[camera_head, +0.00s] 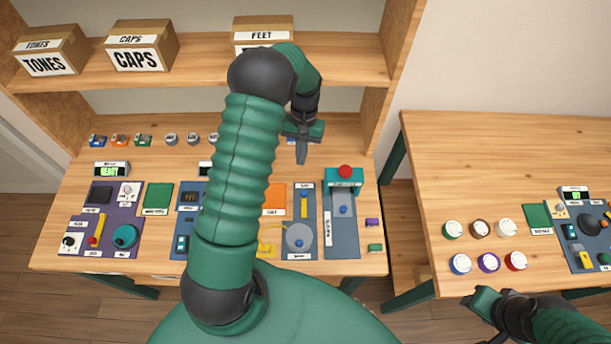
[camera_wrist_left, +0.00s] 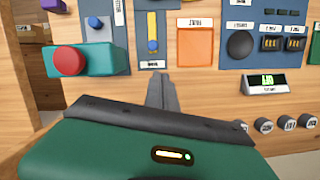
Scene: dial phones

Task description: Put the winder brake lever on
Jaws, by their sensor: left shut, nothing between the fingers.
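The winder panel (camera_head: 290,222) is a blue board on the left bench with a grey disc (camera_head: 299,237) at its near end. At its far end is a yellow slotted lever track (camera_head: 304,205), which I take to be the brake. In the left wrist view a small blue knob (camera_wrist_left: 153,46) sits on the yellow strip, near the end by the label. My left gripper (camera_head: 302,158) is shut and empty, beyond the panel's far edge and apart from the lever; its fingers (camera_wrist_left: 160,90) point towards the panel. My right gripper (camera_head: 482,303) is low by the right bench; its jaws are unclear.
A teal box with a red button (camera_head: 345,171) stands right of the winder panel, close to my left gripper. An orange square (camera_head: 274,200) lies left of it. A shelf with boxes (camera_head: 143,45) is behind. The right bench (camera_head: 480,165) is clear at the back.

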